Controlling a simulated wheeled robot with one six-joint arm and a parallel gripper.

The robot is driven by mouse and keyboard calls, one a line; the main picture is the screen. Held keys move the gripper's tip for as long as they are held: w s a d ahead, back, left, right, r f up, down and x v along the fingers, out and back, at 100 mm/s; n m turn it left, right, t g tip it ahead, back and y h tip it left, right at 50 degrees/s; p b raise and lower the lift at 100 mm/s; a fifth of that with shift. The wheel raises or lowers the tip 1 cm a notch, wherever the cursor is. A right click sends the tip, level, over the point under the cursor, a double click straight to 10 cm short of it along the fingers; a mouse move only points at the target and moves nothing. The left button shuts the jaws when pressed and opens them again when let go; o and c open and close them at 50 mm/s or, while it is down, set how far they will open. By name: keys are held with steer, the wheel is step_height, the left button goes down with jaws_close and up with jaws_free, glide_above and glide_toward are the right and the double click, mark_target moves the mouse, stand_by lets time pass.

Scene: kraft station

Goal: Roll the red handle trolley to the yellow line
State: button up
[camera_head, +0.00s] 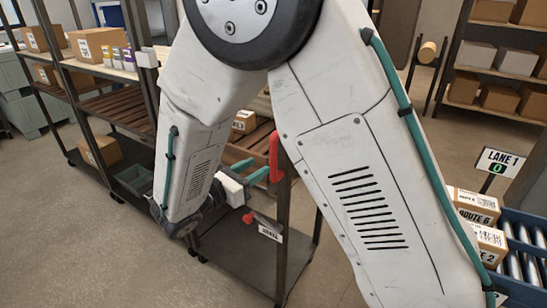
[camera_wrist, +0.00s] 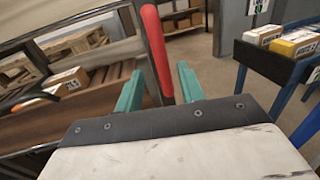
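The red handle (camera_head: 274,155) stands upright on a dark post of the trolley (camera_head: 283,225). The trolley has a dark lower deck, and a box shows behind my arm. My gripper (camera_head: 262,173) has green fingers and reaches toward the handle. In the wrist view the handle (camera_wrist: 156,50) shows between the two fingers of my gripper (camera_wrist: 159,84), with gaps on both sides. The fingers are apart. I cannot tell how deep the handle sits between them. My arm hides much of the trolley. No yellow line is in view.
A shelf rack with boxes (camera_head: 85,48) stands at the left. A blue roller conveyor (camera_head: 510,218) with boxes and a Lane 1 sign (camera_head: 497,162) is at the right. Another rack (camera_head: 495,75) stands at the back right. Some grey floor (camera_head: 425,140) is clear.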

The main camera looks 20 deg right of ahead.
mark_target(271, 159)
steer(key=x, duration=0.7)
steer(key=shift+w+d, duration=0.1)
steer(key=shift+d, duration=0.1)
jaws_close()
